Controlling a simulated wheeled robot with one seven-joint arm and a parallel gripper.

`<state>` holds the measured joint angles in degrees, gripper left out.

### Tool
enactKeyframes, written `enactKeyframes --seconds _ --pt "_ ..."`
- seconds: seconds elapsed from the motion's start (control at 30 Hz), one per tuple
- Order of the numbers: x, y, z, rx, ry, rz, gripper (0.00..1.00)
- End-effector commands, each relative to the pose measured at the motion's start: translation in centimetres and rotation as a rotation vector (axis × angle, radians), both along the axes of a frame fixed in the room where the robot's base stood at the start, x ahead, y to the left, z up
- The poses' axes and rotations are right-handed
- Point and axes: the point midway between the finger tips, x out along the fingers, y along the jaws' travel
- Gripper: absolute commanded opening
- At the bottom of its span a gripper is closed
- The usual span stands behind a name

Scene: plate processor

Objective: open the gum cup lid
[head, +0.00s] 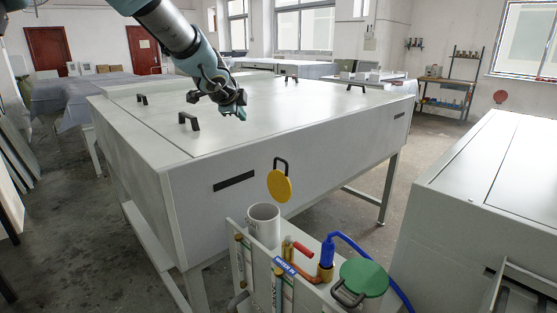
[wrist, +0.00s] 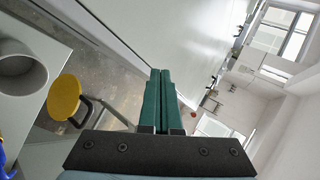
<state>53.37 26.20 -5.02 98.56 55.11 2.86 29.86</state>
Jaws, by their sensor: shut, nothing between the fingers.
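A white cup (head: 263,221) stands on the small white station at the front, with its mouth uncovered. A yellow round lid (head: 279,186) with a dark loop handle (head: 282,164) is beside and above the cup's rim, tilted up. The same lid (wrist: 64,96) and cup (wrist: 20,68) show at the left of the wrist view. A green round lid (head: 364,278) with a dark handle lies flat at the station's right. Which lid is the gum cup's is not marked. My gripper (head: 240,113) is above the big white table, away from both lids. Its green fingers (wrist: 160,72) are together and empty.
The big white table (head: 265,120) has several black handles on top. Another white cabinet (head: 490,190) stands at the right. Air above the station is clear.

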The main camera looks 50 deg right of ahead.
Motion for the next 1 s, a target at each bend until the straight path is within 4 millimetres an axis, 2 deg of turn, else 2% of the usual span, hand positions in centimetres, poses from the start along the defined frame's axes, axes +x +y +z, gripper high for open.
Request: enactKeyframes --seconds 0.07,0.17,0.3,0.4,0.5,0.6,0.73,1.0 --pt "0.9 -1.2 -0.5 -0.027 0.106 0.171 0.0" --pt "-0.1 -2.0 -0.8 -0.03 0.3 0.359 0.0" --pt "-4.5 -3.3 -1.3 0.012 0.605 0.51 0.0" --pt "-8.2 -4.1 -0.8 0.058 0.786 0.546 0.0" --pt "-10.8 -4.5 -0.2 0.099 0.904 0.55 0.0" --pt "-12.2 -4.7 0.2 0.122 0.961 0.548 0.0" --pt "-12.5 -5.1 -0.4 0.13 0.974 0.547 0.0" --pt "-12.7 -7.2 -4.8 0.133 0.972 0.548 0.0"
